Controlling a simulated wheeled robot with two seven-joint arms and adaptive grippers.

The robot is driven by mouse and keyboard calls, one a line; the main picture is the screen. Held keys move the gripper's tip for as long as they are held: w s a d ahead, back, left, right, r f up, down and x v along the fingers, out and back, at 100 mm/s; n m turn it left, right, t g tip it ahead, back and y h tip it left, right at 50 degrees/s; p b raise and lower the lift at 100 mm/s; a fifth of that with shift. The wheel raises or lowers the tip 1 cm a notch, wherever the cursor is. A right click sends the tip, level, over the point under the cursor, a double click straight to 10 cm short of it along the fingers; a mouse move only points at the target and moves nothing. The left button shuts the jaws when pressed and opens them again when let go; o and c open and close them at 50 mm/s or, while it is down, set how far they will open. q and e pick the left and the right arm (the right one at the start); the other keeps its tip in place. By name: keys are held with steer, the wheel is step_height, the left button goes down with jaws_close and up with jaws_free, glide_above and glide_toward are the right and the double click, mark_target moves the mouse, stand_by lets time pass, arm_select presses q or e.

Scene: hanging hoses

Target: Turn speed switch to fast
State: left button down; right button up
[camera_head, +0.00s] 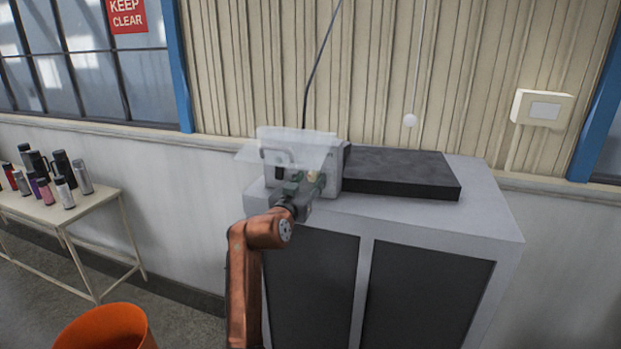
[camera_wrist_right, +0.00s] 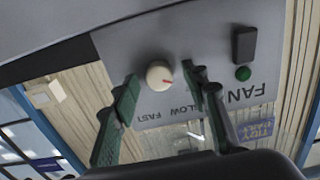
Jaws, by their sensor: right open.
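The fan control box (camera_head: 333,166) stands on a grey cabinet, with a clear flap (camera_head: 297,145) raised in front of it. Its round cream speed switch (camera_wrist_right: 157,72) shows in the right wrist view, where the panel appears upside down. Its red mark points to the lower right, towards the SLOW label (camera_wrist_right: 183,112); the FAST label (camera_wrist_right: 136,117) is further left. My right gripper (camera_head: 299,188) is open at the box's front. In the wrist view its two green fingers lie on either side of the switch; I cannot tell whether they touch it. My left gripper is out of view.
A black rocker switch (camera_wrist_right: 244,43) and a green lamp (camera_wrist_right: 243,73) sit beside the speed switch. A dark slab (camera_head: 400,172) lies on the cabinet top (camera_head: 470,215). A table (camera_head: 95,208) with several flasks and an orange bin (camera_head: 105,328) are at left.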

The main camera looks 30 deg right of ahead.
steer(key=shift+c, duration=0.6)
jaws_close()
steer(key=m+b, duration=0.2)
steer(key=m, duration=0.1)
steer(key=shift+f+m+b, duration=0.1)
steer(key=shift+m+b, duration=0.3)
steer(key=m+b, duration=0.2)
steer(key=m, duration=0.2)
steer(key=shift+m+b, duration=0.3)
steer(key=m+b, duration=0.2)
steer(key=m, duration=0.3)
steer(key=shift+b, duration=0.3)
steer(key=shift+m+b, duration=0.75)
steer(key=shift+m, duration=1.55)
